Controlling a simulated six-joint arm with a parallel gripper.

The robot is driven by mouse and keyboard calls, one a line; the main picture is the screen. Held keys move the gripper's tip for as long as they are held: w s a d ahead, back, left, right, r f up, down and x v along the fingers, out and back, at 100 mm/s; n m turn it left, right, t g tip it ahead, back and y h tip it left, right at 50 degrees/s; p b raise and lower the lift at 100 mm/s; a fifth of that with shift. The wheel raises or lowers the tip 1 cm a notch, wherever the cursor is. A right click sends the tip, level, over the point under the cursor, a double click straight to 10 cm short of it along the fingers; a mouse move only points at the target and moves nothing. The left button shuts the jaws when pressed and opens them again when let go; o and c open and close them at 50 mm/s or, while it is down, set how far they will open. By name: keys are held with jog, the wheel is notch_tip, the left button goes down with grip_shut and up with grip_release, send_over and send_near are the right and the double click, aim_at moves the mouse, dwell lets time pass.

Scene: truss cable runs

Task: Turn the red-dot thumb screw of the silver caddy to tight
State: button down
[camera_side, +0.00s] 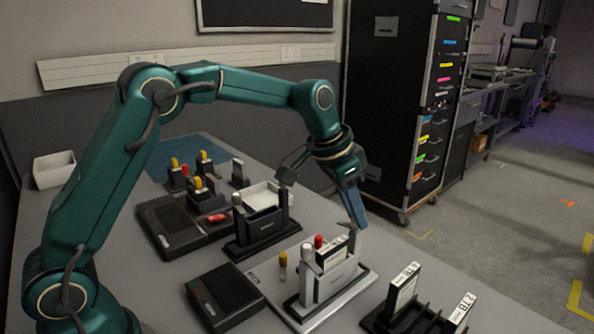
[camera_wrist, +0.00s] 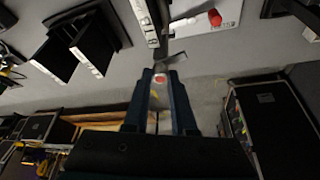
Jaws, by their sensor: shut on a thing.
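The silver caddy (camera_side: 345,283) stands on the table in the side view, with a labelled drive (camera_side: 330,255) upright in it. My gripper (camera_side: 358,222) points down at the caddy's far right end. In the wrist view its fingers (camera_wrist: 160,80) are shut on the red-dot thumb screw (camera_wrist: 159,79), whose red dot faces the camera between the fingertips. A small grey tab shows beside the fingertips. The fingers hide most of the screw in the side view, and I cannot tell how tight it is.
A black rack (camera_side: 425,322) with labelled drives stands at front right. A dark box (camera_side: 226,293) lies to the left.

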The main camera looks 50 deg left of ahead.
jog(key=n+y, duration=0.1)
jog(key=n, duration=0.1)
jog(key=n+y, duration=0.1)
jog(key=n, duration=0.4)
jog(key=shift+d+y, duration=0.25)
jog(key=shift+y, duration=0.15)
jog(key=n+y, duration=0.1)
jog(key=n, duration=0.3)
jog(key=shift+w+d+g, duration=0.1)
jog(key=shift+g, duration=0.2)
jog(key=shift+n+g+y, duration=0.3)
jog(key=shift+n+y, duration=0.3)
jog(key=shift+n, duration=0.6)
jog(key=shift+n+g, duration=0.4)
jog(key=shift+n, duration=0.5)
jog(key=c, duration=0.7)
grip_release()
jog(key=shift+m, duration=0.4)
